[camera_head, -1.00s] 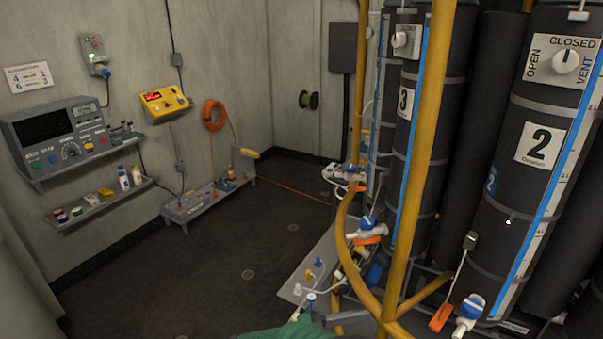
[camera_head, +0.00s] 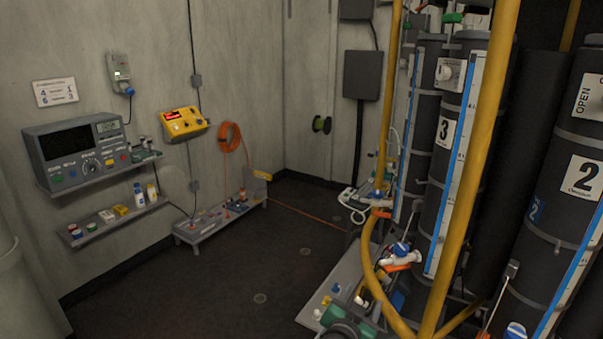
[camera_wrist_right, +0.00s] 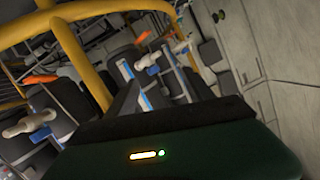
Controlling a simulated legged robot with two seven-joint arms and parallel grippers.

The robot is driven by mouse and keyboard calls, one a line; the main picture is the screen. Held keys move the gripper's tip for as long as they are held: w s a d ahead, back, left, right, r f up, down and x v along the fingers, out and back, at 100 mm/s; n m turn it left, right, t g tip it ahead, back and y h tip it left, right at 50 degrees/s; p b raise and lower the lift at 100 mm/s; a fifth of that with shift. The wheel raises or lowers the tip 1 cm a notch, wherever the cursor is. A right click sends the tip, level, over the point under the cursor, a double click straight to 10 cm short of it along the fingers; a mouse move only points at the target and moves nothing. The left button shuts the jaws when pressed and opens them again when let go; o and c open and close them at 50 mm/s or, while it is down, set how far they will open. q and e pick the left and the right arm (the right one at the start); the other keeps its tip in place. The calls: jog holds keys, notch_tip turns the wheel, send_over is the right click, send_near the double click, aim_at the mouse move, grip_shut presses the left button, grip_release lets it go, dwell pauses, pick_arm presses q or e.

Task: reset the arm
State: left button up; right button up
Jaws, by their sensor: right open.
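My right gripper (camera_head: 352,325) shows only in part at the bottom edge of the head view, dark and low beside the grey bench with small fittings (camera_head: 318,294). In the right wrist view my right gripper (camera_wrist_right: 146,62) has its two fingers apart, with nothing seen held between them. A white valve with a blue handle (camera_wrist_right: 148,62) shows beyond the fingers. My dark green wrist housing fills the bottom of that view. My left gripper is in neither view.
A console (camera_head: 80,147), a yellow box (camera_head: 184,123) and a shelf (camera_head: 118,218) are on the left wall. The floor between (camera_head: 240,275) is clear.

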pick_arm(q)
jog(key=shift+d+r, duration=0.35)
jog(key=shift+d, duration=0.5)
pick_arm(e)
jog(key=s+d+f+n+g+y, duration=0.2)
jog(key=s+f+g, duration=0.1)
jog(key=s, duration=0.6)
jog(key=s+d+f+n+g+y, duration=0.2)
jog(key=s+f+n+g, duration=0.1)
jog(key=s, duration=0.7)
jog(key=s+d+f+n+g+y, duration=0.2)
jog(key=s+d+f+n+g, duration=0.1)
jog(key=s+f+g, duration=0.2)
jog(key=s+f, duration=0.2)
jog(key=s, duration=0.2)
jog(key=shift+s+y, duration=0.2)
jog(key=shift+y, duration=0.2)
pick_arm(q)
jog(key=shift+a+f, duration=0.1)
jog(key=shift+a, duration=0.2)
pick_arm(e)
jog(key=shift+a, duration=0.2)
